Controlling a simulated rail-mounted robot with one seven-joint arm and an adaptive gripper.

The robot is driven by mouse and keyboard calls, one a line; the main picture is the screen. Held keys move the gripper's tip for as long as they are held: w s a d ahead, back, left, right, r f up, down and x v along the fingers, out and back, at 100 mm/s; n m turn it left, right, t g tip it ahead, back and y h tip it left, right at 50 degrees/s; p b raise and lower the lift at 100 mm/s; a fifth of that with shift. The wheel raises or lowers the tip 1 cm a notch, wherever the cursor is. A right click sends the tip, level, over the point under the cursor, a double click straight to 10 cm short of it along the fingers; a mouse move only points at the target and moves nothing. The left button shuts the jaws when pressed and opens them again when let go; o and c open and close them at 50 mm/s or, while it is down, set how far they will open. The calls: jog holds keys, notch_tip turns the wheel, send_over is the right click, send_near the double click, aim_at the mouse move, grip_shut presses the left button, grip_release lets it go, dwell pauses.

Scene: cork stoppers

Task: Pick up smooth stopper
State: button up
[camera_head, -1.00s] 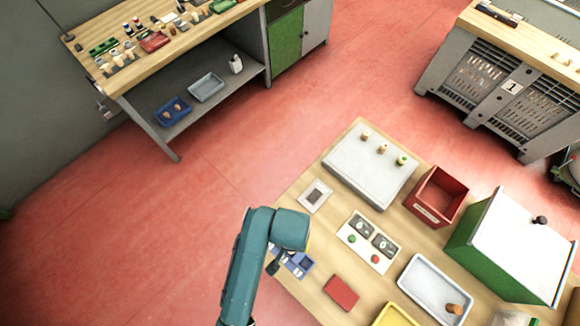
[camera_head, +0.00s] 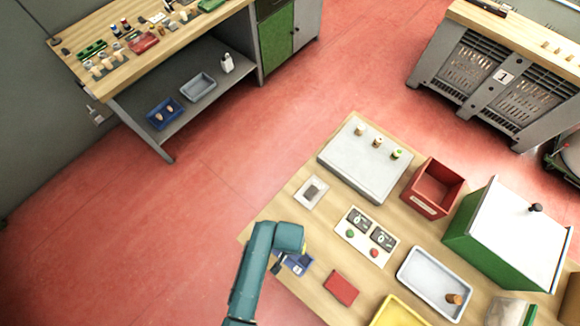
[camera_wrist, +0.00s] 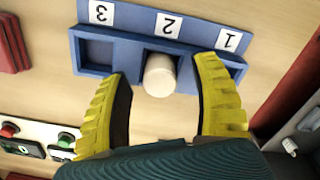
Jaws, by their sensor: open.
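A pale, smooth-looking cork stopper (camera_wrist: 159,75) stands in the middle slot, marked 2, of a blue holder (camera_wrist: 128,50). My gripper (camera_wrist: 163,88) is open in the wrist view, with one yellow finger on each side of the stopper and a gap to each. Slot 3 is empty, and slot 1 is partly hidden by the right finger. In the head view the blue holder (camera_head: 303,267) is at the table's left edge, partly hidden by my arm; the stopper in it cannot be made out there.
A white block (camera_head: 345,158) carries several stoppers at the back. A red bin (camera_head: 415,201), a button panel (camera_head: 352,246), a red pad (camera_head: 341,288) and a white tray (camera_head: 404,274) with one stopper (camera_head: 454,299) share the table. A green box (camera_head: 463,233) stands at right.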

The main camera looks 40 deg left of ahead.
jog(key=c, duration=0.9)
jog(key=shift+r, duration=0.1)
